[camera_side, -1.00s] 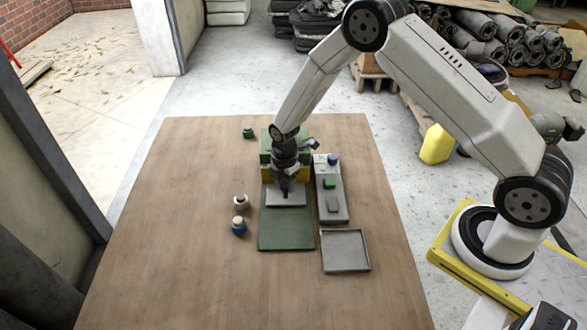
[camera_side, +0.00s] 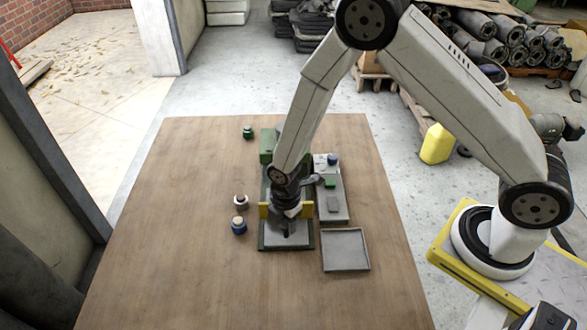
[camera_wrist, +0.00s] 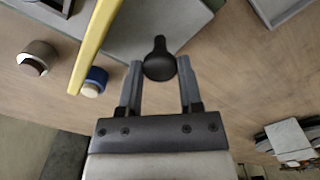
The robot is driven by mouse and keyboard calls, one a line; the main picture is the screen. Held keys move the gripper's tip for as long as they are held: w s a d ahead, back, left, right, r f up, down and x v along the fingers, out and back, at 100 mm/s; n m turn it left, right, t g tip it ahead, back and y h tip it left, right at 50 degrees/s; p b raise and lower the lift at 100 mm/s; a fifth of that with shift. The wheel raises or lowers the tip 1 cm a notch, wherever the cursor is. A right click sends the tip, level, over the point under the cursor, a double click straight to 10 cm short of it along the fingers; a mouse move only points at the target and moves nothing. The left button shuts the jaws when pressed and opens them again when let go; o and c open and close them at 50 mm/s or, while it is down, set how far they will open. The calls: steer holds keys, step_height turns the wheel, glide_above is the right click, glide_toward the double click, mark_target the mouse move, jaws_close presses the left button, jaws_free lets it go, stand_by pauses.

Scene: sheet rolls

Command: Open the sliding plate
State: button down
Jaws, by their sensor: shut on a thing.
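The grey sliding plate (camera_side: 270,240) lies over the front part of the dark green base (camera_side: 261,247), and a yellow bar (camera_side: 264,211) stands across its rear. In the wrist view the plate (camera_wrist: 165,22) has the yellow bar (camera_wrist: 97,40) to its left. My gripper (camera_side: 287,228) is low over the plate in the side view. In the wrist view my gripper (camera_wrist: 160,72) is shut on a dark round knob (camera_wrist: 159,62), one finger on each side. My arm hides much of the base's middle in the side view.
A grey panel (camera_side: 341,211) with small coloured parts stands right of the base, and an empty grey tray (camera_side: 345,250) lies in front of it. The table (camera_side: 170,240) is clear farther left.

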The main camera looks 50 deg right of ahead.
steer(key=shift+w, duration=0.1)
steer(key=shift+c, duration=1.3)
jaws_free()
steer(key=shift+r, duration=0.15)
steer(key=shift+r, duration=3.75)
steer(key=shift+d+r+m, duration=0.25)
steer(key=shift+r+m, duration=0.15)
steer(key=s+d+r+m+t, duration=0.2)
steer(key=s+d+r+m, duration=0.8)
steer(key=m, duration=0.7)
steer(key=shift+r+t, duration=0.25)
steer(key=shift+t, duration=0.05)
